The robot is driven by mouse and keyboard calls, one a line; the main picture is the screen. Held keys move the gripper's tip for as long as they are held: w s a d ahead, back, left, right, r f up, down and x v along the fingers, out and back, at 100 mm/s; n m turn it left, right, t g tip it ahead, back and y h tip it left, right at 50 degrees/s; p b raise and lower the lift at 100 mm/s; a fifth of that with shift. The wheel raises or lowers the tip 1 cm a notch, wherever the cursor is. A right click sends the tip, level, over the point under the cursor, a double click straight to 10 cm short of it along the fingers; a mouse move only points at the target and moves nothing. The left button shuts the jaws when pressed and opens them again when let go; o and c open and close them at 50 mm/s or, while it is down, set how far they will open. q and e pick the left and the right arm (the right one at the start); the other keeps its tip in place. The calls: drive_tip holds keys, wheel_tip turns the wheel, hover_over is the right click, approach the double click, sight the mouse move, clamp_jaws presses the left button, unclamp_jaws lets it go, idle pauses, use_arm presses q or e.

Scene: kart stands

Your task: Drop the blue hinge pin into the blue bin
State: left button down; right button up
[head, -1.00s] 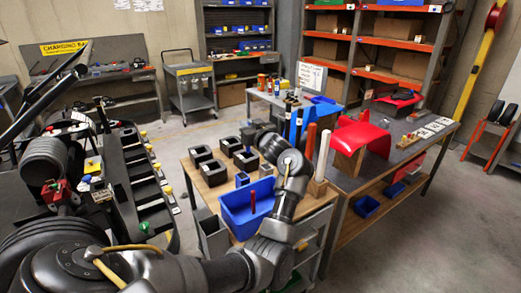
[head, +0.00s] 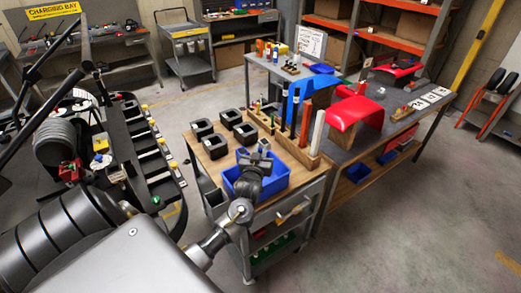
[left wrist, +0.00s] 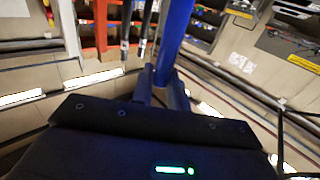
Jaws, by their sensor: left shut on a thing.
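The blue bin (head: 279,183) sits on the wooden top of a small cart in the head view. My left gripper (head: 256,158) is over the bin and hides part of its inside. In the left wrist view the left gripper (left wrist: 163,88) is shut on a blue rod, the blue hinge pin (left wrist: 176,35), which sticks out past the fingertips. I cannot clearly make out the held pin in the head view. My right gripper is not in view.
A bench (head: 355,150) with a red curved panel (head: 354,113) is beside the cart. Floor is clear at the lower right.

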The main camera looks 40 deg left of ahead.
use_arm(q)
drive_tip(key=shift+f+b, duration=2.5)
drive_tip(key=shift+f, duration=0.3)
drive_tip(key=shift+r, duration=0.1)
drive_tip(key=c, duration=1.3)
unclamp_jaws()
drive_tip(key=b+v, duration=0.2)
drive_tip(key=v, duration=0.9)
drive_tip(key=shift+b, duration=0.3)
